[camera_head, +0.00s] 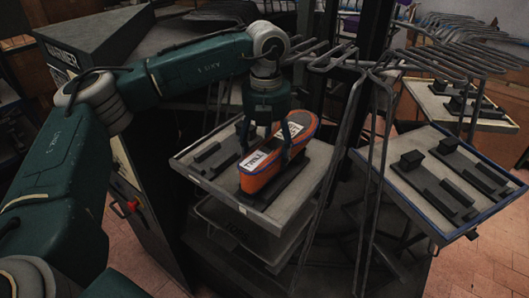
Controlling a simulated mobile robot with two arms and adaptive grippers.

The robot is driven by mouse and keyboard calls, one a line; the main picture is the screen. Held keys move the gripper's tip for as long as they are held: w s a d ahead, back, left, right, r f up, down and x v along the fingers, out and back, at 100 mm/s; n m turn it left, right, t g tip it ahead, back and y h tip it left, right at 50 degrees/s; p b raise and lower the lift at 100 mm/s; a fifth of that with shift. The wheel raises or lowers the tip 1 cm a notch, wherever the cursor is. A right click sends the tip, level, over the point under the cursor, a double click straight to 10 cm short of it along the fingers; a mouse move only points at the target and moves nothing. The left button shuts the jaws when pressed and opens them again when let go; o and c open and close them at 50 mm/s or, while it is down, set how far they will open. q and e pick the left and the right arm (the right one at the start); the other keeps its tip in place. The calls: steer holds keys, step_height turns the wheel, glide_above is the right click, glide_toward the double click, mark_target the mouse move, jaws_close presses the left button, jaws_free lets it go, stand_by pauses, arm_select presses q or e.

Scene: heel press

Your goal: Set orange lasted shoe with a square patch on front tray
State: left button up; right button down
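The orange shoe (263,181) with white patches on it sits over a dark holder on the front tray (205,180). The shoe lies at a slant, one end near the tray's front and the other toward the back right. My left gripper (266,146) reaches down over the shoe from above, with its dark fingers spread to either side of the shoe's middle. Whether the fingers press on the shoe or stand slightly apart is not clear. The shoe's underside and its contact with the holder are partly hidden. My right gripper is not in view.
A blue-edged tray (416,202) with dark holders stands to the right, and another tray (492,120) is behind it. Grey bent-rod racks (375,140) rise between the trays. A dark cabinet (95,38) stands at the left back. A lower bin (235,232) hangs below the front tray.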

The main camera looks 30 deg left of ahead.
arm_select(q)
steer(key=shift+f, duration=0.4)
